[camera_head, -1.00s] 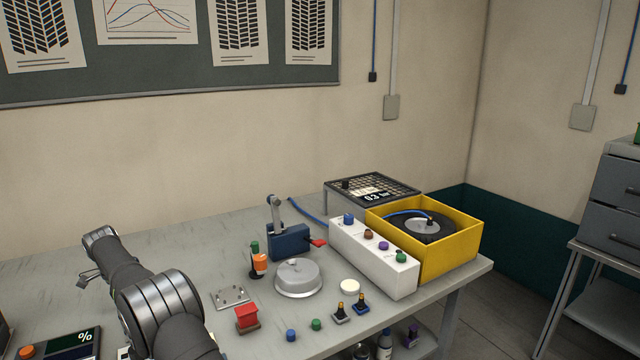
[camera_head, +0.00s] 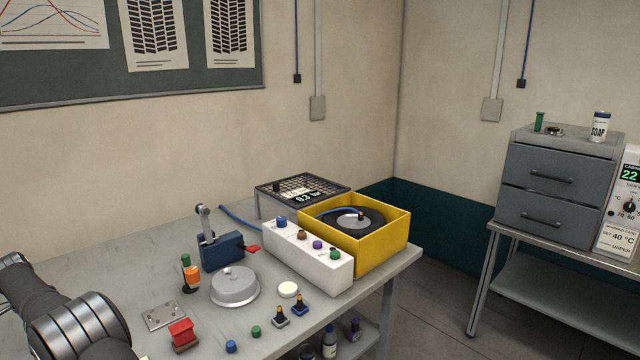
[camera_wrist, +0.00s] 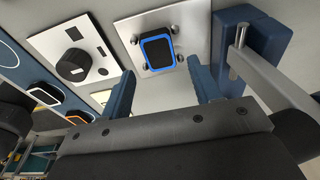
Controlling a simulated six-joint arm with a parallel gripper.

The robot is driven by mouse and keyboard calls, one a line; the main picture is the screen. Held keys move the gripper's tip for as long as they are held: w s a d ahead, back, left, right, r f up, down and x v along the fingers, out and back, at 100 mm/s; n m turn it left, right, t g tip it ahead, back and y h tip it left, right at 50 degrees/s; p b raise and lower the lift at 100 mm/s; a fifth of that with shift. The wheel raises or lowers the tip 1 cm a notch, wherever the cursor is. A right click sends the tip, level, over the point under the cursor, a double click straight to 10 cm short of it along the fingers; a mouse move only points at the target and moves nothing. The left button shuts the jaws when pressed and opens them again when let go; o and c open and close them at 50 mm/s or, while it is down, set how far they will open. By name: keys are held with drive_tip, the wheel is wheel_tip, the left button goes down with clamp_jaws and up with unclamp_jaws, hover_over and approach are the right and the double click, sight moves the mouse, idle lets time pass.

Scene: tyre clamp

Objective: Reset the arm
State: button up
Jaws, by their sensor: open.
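My gripper shows in the wrist view (camera_wrist: 160,90) with its two blue fingers spread apart and nothing between them. Beyond the fingers is a metal plate (camera_wrist: 185,42) carrying a dark block with a blue border (camera_wrist: 157,50). In the head view only part of my arm shows at the lower left; the gripper itself is out of that picture. The yellow box (camera_head: 378,243) with a black tyre (camera_head: 345,222) in it stands at the table's right end. A blue clamp with a grey lever (camera_head: 221,252) stands at the middle of the table.
A white block with coloured knobs (camera_head: 308,262) stands beside the yellow box. A grey round lid (camera_head: 234,287), a red block (camera_head: 183,333) and small coloured pieces lie in front. A grey drawer unit (camera_head: 556,180) stands on another table at right.

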wheel_tip(320, 180, down, 3)
drive_tip(key=shift+f, duration=0.2)
wheel_tip(320, 180, up, 12)
drive_tip(key=s+a, duration=0.1)
drive_tip(key=f, duration=0.8)
drive_tip(key=w+d+f, duration=0.1)
drive_tip(key=f, duration=0.3)
wheel_tip(320, 180, up, 10)
drive_tip(key=shift+m, duration=0.3)
drive_tip(key=s+d+f, duration=0.1)
drive_tip(key=s+d, duration=0.3)
drive_tip(key=s, duration=0.3)
drive_tip(key=s+d+f, duration=0.2)
drive_tip(key=s+d, duration=0.1)
drive_tip(key=s, duration=0.4)
drive_tip(key=s+d+f, duration=0.1)
drive_tip(key=s+d, duration=0.3)
drive_tip(key=s, duration=0.4)
drive_tip(key=shift+s+d+f, duration=0.1)
drive_tip(key=shift+d+f, duration=0.15)
drive_tip(key=shift+d, duration=0.1)
wheel_tip(320, 180, down, 3)
drive_tip(key=shift+r, duration=0.15)
drive_tip(key=shift+f, duration=0.85)
